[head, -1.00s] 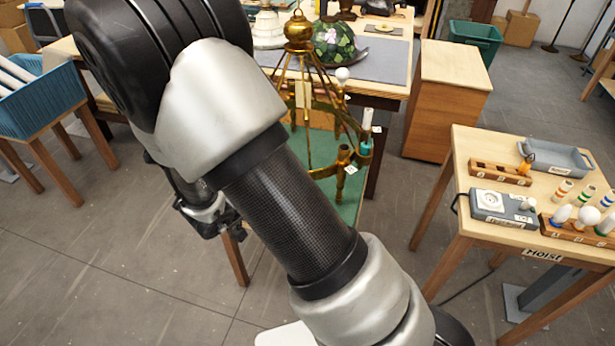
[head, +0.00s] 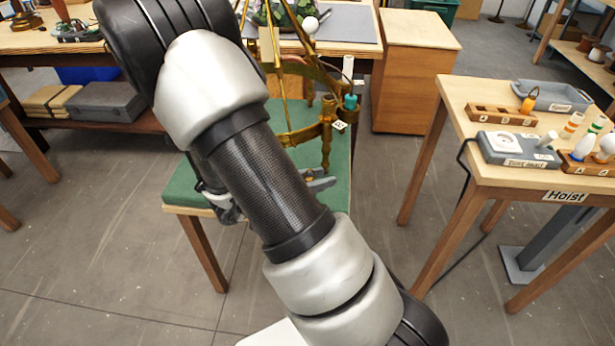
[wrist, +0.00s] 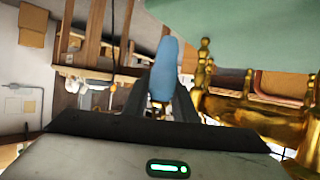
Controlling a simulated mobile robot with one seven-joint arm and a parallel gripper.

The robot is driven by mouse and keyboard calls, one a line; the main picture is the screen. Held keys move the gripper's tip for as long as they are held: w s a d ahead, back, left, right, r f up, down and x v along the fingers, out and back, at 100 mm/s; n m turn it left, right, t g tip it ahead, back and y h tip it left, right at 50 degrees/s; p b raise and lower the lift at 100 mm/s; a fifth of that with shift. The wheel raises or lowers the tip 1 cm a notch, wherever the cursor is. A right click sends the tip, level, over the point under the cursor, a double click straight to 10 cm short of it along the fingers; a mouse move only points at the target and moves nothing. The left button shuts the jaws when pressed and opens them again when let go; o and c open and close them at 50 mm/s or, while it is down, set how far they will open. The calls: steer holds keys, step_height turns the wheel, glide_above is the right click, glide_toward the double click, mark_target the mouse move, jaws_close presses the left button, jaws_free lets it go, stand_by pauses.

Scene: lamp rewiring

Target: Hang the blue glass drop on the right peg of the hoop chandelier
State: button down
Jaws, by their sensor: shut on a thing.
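The blue glass drop (wrist: 164,68) stands between the fingers of my gripper (wrist: 161,100) in the wrist view, and the gripper is shut on it. The brass hoop chandelier (head: 300,136) stands on the green-topped table (head: 181,191) in the head view, partly hidden by my arm. Its brass hoop (wrist: 245,108) is close to the right of the drop in the wrist view, with a gap showing between them. I cannot tell which part is the right peg.
The hoist table (head: 470,160), holding bulbs and a grey device, stands at the right. A wooden cabinet (head: 408,90) is behind.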

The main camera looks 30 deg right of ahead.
steer(key=w+d+b, duration=0.1)
steer(key=w, duration=0.7)
steer(key=shift+w+d+f+b, duration=0.15)
steer(key=shift+w+b, duration=0.1)
steer(key=shift+b, duration=0.1)
steer(key=shift+p, duration=0.4)
stand_by(0.4)
steer(key=shift+w, duration=0.15)
stand_by(0.3)
